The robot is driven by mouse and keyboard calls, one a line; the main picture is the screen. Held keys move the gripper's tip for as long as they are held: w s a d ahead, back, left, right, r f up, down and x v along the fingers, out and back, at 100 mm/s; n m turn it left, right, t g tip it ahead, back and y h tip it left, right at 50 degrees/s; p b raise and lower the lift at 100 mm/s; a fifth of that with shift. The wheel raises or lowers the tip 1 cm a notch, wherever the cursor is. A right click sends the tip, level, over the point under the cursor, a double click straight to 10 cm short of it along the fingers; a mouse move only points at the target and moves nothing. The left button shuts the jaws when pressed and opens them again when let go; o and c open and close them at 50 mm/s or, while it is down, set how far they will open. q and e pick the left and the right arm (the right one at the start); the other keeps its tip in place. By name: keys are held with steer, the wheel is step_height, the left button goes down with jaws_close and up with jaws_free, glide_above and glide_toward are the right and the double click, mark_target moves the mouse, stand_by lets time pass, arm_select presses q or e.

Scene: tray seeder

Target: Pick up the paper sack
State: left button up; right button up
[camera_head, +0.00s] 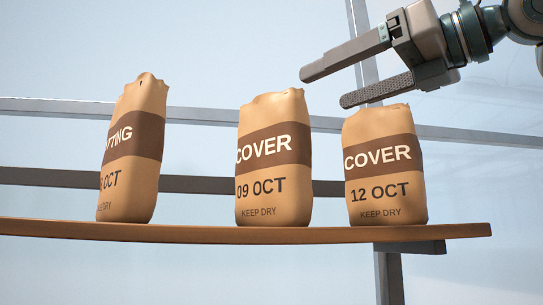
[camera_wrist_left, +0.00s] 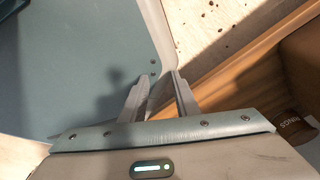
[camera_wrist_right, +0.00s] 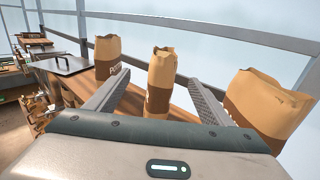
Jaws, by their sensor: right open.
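Three tan paper sacks with brown bands stand upright on a wooden shelf (camera_head: 330,234). The left sack (camera_head: 136,190) has a partly hidden label ending in "TTING". The middle sack (camera_head: 276,170) reads "COVER 09 OCT", and the right sack (camera_head: 390,172) reads "COVER 12 OCT". My right gripper (camera_head: 323,88) is open and empty, above the middle and right sacks. In the right wrist view, the middle sack (camera_wrist_right: 161,75) shows beyond and between the fingers, apart from them. The right sack (camera_wrist_right: 265,105) is beside the right finger. My left gripper (camera_wrist_left: 160,78) shows only in the left wrist view.
Metal rails (camera_head: 60,108) run behind the sacks. In the left wrist view, a blue-grey surface with a pale rim (camera_wrist_left: 152,30) and a wooden edge (camera_wrist_left: 245,65) lie close to the fingers. Benches with equipment (camera_wrist_right: 35,45) stand at the far left in the right wrist view.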

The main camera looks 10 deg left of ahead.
mark_target(302, 100)
steer(key=shift+p+x, duration=0.4)
steer(key=shift+x, duration=0.8)
steer(key=p+x, duration=0.3)
steer(key=x, duration=0.3)
steer(key=shift+w+a+r, duration=0.1)
steer(key=shift+w+a, duration=0.35)
steer(key=shift+a, duration=0.15)
arm_select(q)
steer(key=shift+g, duration=0.6)
steer(key=s+r, duration=0.1)
steer(key=s+a+r, duration=0.1)
steer(key=s+r, duration=0.1)
steer(key=s, duration=0.1)
steer(key=shift+a+r, duration=0.35)
steer(key=shift+a, duration=0.05)
arm_select(e)
steer(key=shift+w+a+r+p, duration=0.1)
steer(key=shift+w+a+p, duration=0.4)
steer(key=shift+p, duration=0.5)
steer(key=p+x, duration=0.2)
steer(key=shift+w+a, duration=0.15)
steer(key=shift+w, duration=0.15)
steer(key=shift+w+a, duration=0.35)
steer(key=shift+a, duration=0.2)
arm_select(q)
step_height(302, 100, up, 4)
steer(key=shift+r, duration=0.1)
